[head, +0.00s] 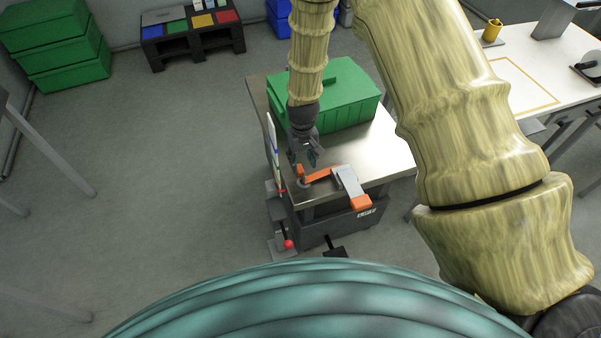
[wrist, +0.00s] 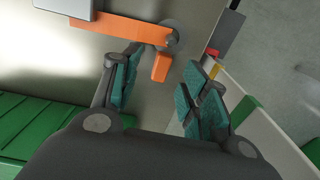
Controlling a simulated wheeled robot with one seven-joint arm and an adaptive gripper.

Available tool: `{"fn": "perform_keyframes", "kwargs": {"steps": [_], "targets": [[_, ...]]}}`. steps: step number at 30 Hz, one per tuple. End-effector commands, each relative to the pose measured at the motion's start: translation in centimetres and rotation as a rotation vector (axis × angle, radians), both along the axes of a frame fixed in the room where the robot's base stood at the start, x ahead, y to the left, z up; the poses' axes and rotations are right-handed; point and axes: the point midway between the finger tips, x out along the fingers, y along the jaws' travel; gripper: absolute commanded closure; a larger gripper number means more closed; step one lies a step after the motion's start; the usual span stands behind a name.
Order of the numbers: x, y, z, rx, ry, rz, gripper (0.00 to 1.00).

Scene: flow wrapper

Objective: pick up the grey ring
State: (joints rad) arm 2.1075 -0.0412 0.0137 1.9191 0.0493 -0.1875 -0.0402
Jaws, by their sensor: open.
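A grey round piece, which looks like the grey ring (wrist: 174,34), lies at the end of an orange bar (wrist: 120,28) on the steel table top. In the head view the ring (head: 303,183) is small and near the table's front left corner. A small orange block (wrist: 161,67) is close beside it. My gripper (head: 303,158) is open and empty, pointing down over the table. In the wrist view its teal pads (wrist: 160,88) stand apart, with the ring beyond the fingertips. I cannot tell the exact height of the fingertips.
A green ribbed bin (head: 345,105) stands behind my gripper on the table (head: 383,150). A grey block with an orange end (head: 349,183) is right of the bar. A thin white panel (head: 272,145) stands along the table's left edge, close to my gripper.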

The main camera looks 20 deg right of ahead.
Motion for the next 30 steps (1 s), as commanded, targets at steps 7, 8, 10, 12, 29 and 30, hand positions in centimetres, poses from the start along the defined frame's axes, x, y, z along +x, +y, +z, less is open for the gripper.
{"fn": "perform_keyframes", "kwargs": {"steps": [7,8,10,12,29,30], "targets": [[0.0,0.3,-1.9,0.0,0.003,0.001,0.55],[0.1,0.4,-2.2,0.0,0.003,0.001,0.55],[0.1,0.5,-2.9,0.0,0.003,0.001,0.55],[0.1,0.5,-3.6,0.0,0.002,0.001,0.55],[0.2,0.5,-5.1,0.0,0.001,0.0,0.66],[0.2,0.5,-5.1,0.0,0.001,0.0,0.74]]}}
